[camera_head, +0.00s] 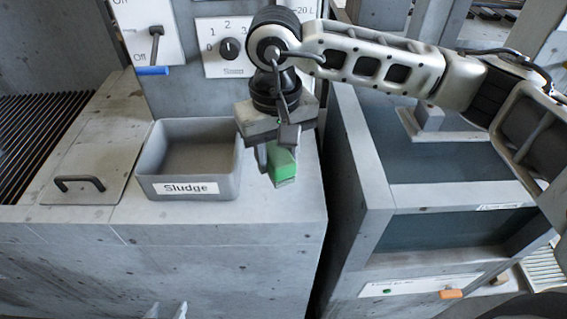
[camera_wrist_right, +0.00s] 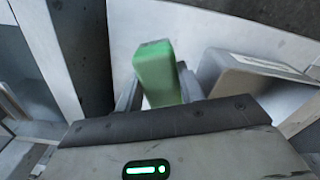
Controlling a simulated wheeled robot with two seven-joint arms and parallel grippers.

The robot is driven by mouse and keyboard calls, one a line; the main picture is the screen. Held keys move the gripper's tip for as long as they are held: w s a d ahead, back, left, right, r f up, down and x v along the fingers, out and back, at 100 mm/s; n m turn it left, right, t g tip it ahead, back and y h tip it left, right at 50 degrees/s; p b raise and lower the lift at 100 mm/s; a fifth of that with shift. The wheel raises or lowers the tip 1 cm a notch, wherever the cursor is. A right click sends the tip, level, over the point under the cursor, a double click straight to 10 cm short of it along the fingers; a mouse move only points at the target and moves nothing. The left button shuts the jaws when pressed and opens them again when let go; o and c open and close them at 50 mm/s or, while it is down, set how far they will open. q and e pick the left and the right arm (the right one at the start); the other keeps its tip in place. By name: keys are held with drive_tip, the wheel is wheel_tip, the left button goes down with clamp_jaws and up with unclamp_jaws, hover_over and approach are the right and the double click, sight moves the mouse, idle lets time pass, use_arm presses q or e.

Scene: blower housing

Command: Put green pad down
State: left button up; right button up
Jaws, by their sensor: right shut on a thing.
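The green pad (camera_head: 283,166) is between the fingers of my right gripper (camera_head: 273,158), just right of the grey Sludge bin and over the concrete counter top (camera_head: 304,200). My right gripper is shut on the pad and points down. The pad also shows in the right wrist view (camera_wrist_right: 156,70), upright between the two grey fingers. I cannot tell whether its lower end touches the counter. Two pale tips of my left gripper (camera_head: 166,311) show at the bottom edge, apart, with nothing seen between them; the rest of it is out of frame.
The grey bin labelled Sludge (camera_head: 190,188) stands close left of the pad and shows in the wrist view (camera_wrist_right: 236,76). A lid with a black handle (camera_head: 80,184) lies further left. The counter's right edge is near.

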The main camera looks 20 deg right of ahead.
drive_tip(key=shift+w+d+f, duration=0.1)
drive_tip(key=shift+d+f, duration=0.35)
drive_tip(key=shift+f, duration=0.1)
drive_tip(key=f+p, duration=0.1)
drive_tip(key=f, duration=0.2)
drive_tip(key=shift+d, duration=0.2)
drive_tip(key=shift+f, duration=0.25)
drive_tip(key=shift+w+f, duration=0.1)
drive_tip(key=shift+f, duration=0.2)
drive_tip(key=o, duration=0.9)
drive_tip(key=shift+r, duration=0.15)
use_arm(q)
drive_tip(key=shift+w+a+r, duration=0.15)
drive_tip(key=shift+r, duration=0.1)
